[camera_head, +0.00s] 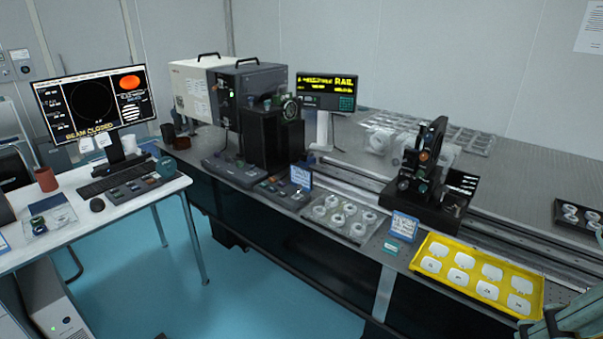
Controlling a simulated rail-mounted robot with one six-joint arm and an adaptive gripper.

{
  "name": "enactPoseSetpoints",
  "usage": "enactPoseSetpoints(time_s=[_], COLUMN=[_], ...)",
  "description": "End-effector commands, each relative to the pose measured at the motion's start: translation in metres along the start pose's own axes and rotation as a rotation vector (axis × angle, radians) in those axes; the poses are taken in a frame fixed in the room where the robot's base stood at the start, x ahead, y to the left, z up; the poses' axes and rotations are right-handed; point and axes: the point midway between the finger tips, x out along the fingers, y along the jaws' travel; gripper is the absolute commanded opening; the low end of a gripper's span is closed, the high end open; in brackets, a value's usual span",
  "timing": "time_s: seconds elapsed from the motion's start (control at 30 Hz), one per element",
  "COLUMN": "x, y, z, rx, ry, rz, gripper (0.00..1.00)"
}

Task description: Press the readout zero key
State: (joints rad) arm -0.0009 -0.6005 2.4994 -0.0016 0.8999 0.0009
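The readout (327,92) is a dark box on a pale post, standing at the back of the optical table. Its screen shows yellow text in which "RAIL" can be read. A small green-lit key block (347,103) sits at the right of its face. The single keys are too small to tell apart, so I cannot say which is the zero key. Nothing touches the readout. Part of my arm shows in the bottom right corner, far from the readout. The fingers of my gripper do not show.
A large instrument box (245,95) stands left of the readout. A dark optics mount (425,165) stands on the rail to its right. A yellow tray (415,262), a clear tray of round optics (318,226) and small signs line the front edge. A monitor (96,104) stands on the left desk.

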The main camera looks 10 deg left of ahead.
Motion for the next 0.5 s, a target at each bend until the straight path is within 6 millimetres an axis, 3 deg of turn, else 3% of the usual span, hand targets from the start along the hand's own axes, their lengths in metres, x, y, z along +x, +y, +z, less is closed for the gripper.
enactPoseSetpoints(time_s=[0.23,0.5], x=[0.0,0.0], y=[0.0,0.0], z=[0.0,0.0], rx=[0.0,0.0], ry=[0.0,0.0], rz=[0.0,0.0], gripper=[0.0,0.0])
